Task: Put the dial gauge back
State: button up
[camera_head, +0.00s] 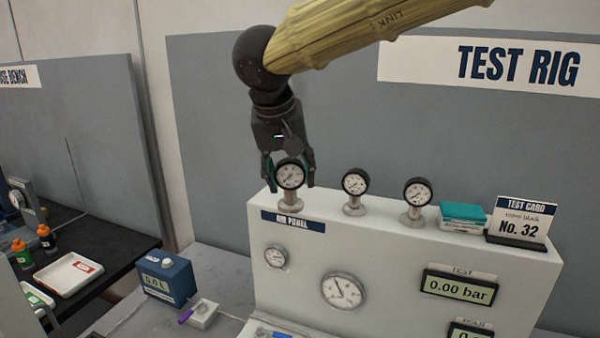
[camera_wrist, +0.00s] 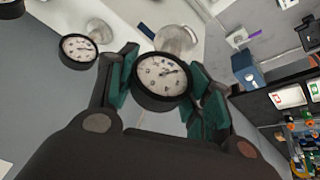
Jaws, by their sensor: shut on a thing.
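A round dial gauge with a white face and black rim (camera_head: 290,174) is at the left end of the test rig's top. My gripper (camera_head: 289,172) comes down from above with a finger on each side of it. In the wrist view the gauge (camera_wrist: 162,80) sits between the teal finger pads of my gripper (camera_wrist: 165,85), which is shut on it. A metal fitting (camera_head: 290,202) is directly below the gauge on the panel top. I cannot tell whether the gauge is fully seated on it.
Two similar gauges stand to the right on fittings, the middle one (camera_head: 355,182) and the right one (camera_head: 418,191). Beyond them are a teal-topped stack (camera_head: 462,212) and a test card (camera_head: 522,218). A blue meter box (camera_head: 167,277) stands lower left. A grey wall is behind.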

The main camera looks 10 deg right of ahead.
jog(key=w+d+f+p, duration=0.1)
jog(key=w+p, duration=0.1)
jog(key=w, duration=0.2)
jog(key=w+d+f+p, duration=0.1)
jog(key=w+d, duration=0.1)
jog(key=w, duration=0.2)
jog(key=w+d+f+p, duration=0.1)
jog(key=w+p, duration=0.1)
jog(key=w, duration=0.2)
jog(key=shift+w+d+f+p, duration=0.1)
jog(key=shift+d+f+p, duration=0.2)
jog(key=shift+d, duration=0.1)
jog(key=shift+s+a+f, duration=0.15)
jog(key=shift+s+f, duration=0.1)
jog(key=shift+f, duration=0.2)
jog(key=shift+w+f, duration=0.2)
jog(key=shift+f, duration=0.15)
jog(key=shift+s+p, duration=0.15)
jog(key=shift+p, duration=0.15)
jog(key=o, duration=1.3)
jog(key=shift+f, duration=0.1)
jog(key=shift+c, duration=0.2)
